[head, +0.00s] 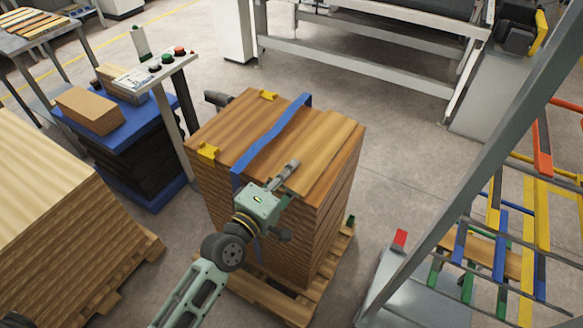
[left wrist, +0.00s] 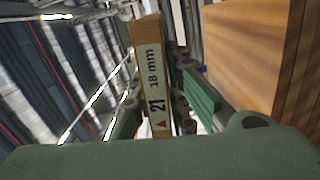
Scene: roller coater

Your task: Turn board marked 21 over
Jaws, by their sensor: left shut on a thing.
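The board marked 21 (left wrist: 155,85) shows in the left wrist view as a narrow pale edge. It bears "21", "18 mm" and a red triangle. My left gripper (head: 286,176) is at the near side of the wooden stack (head: 335,215), over its top edge in the head view. In the left wrist view its fingers lie on both sides of the marked edge and are shut on it. The rest of this board cannot be told apart in the head view. My right gripper cannot be made out.
A control post (head: 172,65) and a blue table (head: 150,118) stand left. A slanted grey beam (head: 470,155) stands right. Floor between stack and beam is clear.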

